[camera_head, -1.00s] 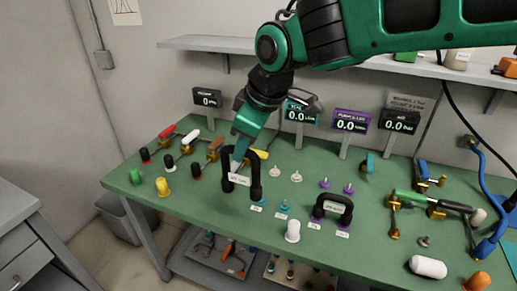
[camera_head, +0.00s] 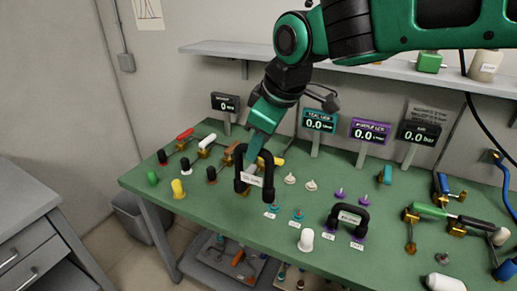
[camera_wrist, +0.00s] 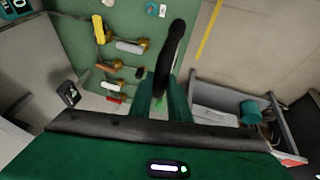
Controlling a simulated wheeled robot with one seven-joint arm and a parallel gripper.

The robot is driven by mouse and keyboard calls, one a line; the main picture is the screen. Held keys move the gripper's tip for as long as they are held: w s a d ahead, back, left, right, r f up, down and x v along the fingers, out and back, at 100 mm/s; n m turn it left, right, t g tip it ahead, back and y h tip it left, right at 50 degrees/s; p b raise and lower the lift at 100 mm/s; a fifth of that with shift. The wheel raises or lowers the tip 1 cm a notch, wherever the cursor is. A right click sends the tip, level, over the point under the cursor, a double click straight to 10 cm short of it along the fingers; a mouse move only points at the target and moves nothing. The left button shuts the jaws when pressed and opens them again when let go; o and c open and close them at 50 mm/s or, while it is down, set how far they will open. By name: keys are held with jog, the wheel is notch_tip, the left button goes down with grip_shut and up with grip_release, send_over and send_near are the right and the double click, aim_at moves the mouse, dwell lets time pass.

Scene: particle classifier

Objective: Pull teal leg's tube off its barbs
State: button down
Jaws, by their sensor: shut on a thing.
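My gripper (camera_head: 262,128) is shut on a black U-shaped tube (camera_head: 265,165) with a white label. The tube is held arch up, its two ends pointing down over the green table. In the wrist view the black tube (camera_wrist: 170,55) stands at the teal fingers (camera_wrist: 162,103). Two small teal barbs (camera_head: 274,208) (camera_head: 298,213) stand on the table, to the right of and below the tube in the picture. The tube looks apart from them. The teal display (camera_head: 319,122) behind reads 0.0.
A second black tube (camera_head: 349,217) sits at the purple fittings on the right. A white cap (camera_head: 306,240) stands near the front edge. Coloured-handled valves (camera_head: 207,145) and a yellow cap (camera_head: 178,189) are on the left. A shelf (camera_head: 230,51) runs along the wall.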

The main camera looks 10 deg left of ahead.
jog(key=shift+r, duration=1.5)
